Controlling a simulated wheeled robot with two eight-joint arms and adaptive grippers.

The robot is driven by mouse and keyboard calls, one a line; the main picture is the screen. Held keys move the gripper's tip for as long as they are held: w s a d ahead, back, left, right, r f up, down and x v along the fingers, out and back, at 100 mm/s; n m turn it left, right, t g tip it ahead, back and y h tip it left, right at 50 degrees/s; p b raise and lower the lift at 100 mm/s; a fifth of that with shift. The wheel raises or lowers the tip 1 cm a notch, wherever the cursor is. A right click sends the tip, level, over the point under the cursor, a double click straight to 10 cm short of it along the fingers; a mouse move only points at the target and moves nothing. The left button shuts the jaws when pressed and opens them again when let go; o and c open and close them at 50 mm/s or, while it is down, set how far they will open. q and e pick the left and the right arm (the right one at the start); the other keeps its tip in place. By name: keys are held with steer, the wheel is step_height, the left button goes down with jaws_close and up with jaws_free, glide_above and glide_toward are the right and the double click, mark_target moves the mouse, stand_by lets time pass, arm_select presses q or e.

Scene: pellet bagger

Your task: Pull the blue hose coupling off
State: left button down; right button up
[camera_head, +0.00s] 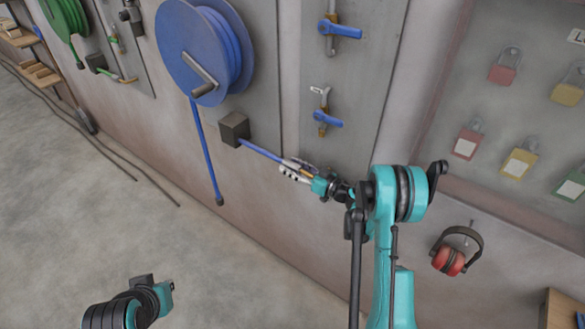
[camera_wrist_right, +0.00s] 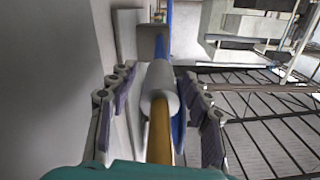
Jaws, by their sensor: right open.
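The blue hose (camera_head: 262,151) runs out from a dark block (camera_head: 234,129) on the wall panel to my right gripper (camera_head: 296,170). In the right wrist view, the coupling shows as a grey collar (camera_wrist_right: 159,88) with a brass stem (camera_wrist_right: 160,138) on the near side and blue hose (camera_wrist_right: 164,32) beyond it. My right gripper (camera_wrist_right: 158,112) is open, with its fingers on either side of the coupling and gaps beside the collar. In the head view the fingers partly hide the coupling. Part of my left arm shows at the bottom left, but no left fingers are visible.
A blue hose reel (camera_head: 205,52) with a hanging hose end is on the wall above left. Two blue-handled valves (camera_head: 340,28) (camera_head: 328,119) sit above my right gripper. Padlocks (camera_head: 520,163) and red ear muffs (camera_head: 449,261) hang at right. Floor is clear at lower left.

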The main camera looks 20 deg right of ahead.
mark_target(282, 161)
jaws_close()
steer(key=x, duration=0.4)
steer(key=shift+w+a+b, duration=0.3)
steer(key=shift+d+r, duration=0.1)
steer(key=shift+c, duration=0.2)
jaws_free()
steer(key=shift+o, duration=0.2)
steer(key=shift+w, duration=0.15)
